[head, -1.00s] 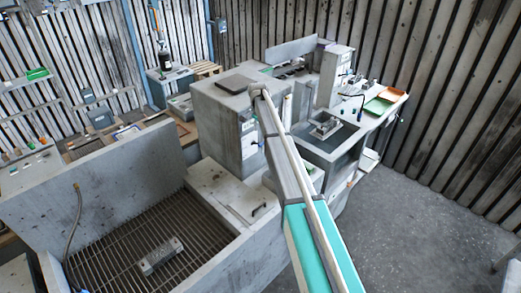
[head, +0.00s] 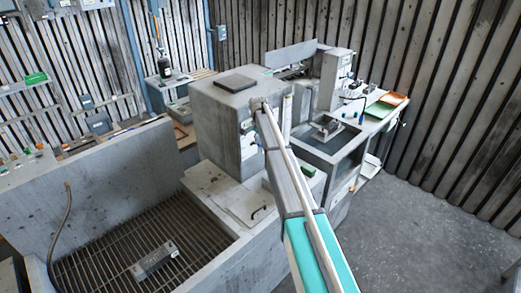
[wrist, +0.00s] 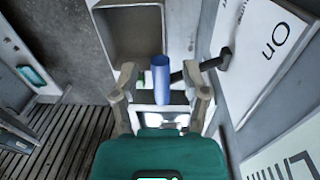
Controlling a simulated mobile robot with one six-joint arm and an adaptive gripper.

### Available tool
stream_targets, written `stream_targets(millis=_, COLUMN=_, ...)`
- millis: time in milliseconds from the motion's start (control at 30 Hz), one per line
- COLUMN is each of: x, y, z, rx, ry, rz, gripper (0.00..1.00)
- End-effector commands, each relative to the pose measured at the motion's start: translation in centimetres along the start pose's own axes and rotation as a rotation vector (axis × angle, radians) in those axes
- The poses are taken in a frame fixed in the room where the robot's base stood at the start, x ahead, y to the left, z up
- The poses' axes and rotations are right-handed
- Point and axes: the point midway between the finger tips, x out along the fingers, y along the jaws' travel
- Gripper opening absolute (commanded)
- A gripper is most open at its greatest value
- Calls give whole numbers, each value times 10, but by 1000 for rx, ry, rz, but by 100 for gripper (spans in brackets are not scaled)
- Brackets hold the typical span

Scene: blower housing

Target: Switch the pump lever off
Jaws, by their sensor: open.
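The pump lever shows in the wrist view as a blue handle (wrist: 160,78) on a dark arm (wrist: 190,72). The arm runs to a dark pivot (wrist: 223,58) at a white panel (wrist: 262,45) marked "On". My gripper (wrist: 165,85) is open, with one finger on each side of the blue handle. I cannot tell whether either finger touches it. In the head view my arm reaches toward the grey cabinet, and neither my gripper nor the lever can be made out.
A grey cabinet (head: 222,112) stands beside my arm. A grated basin (head: 125,245) with a metal block (head: 155,262) is at front left. A bench with green and orange trays (head: 385,105) is at right.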

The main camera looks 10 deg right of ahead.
Motion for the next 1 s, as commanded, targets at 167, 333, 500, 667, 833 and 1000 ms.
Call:
stream_targets(millis=167, x=12, y=0, z=0, rx=0, ry=0, rz=0, gripper=58)
stream_targets(millis=333, x=15, y=0, z=0, rx=0, ry=0, rz=0, gripper=58)
stream_targets(millis=500, x=15, y=0, z=0, rx=0, ry=0, rz=0, gripper=58)
stream_targets(millis=667, x=14, y=0, z=0, rx=0, ry=0, rz=0, gripper=58)
stream_targets(millis=833, x=15, y=0, z=0, rx=0, ry=0, rz=0, gripper=28)
stream_targets(millis=1000, x=15, y=0, z=0, rx=0, ry=0, rz=0, gripper=0)
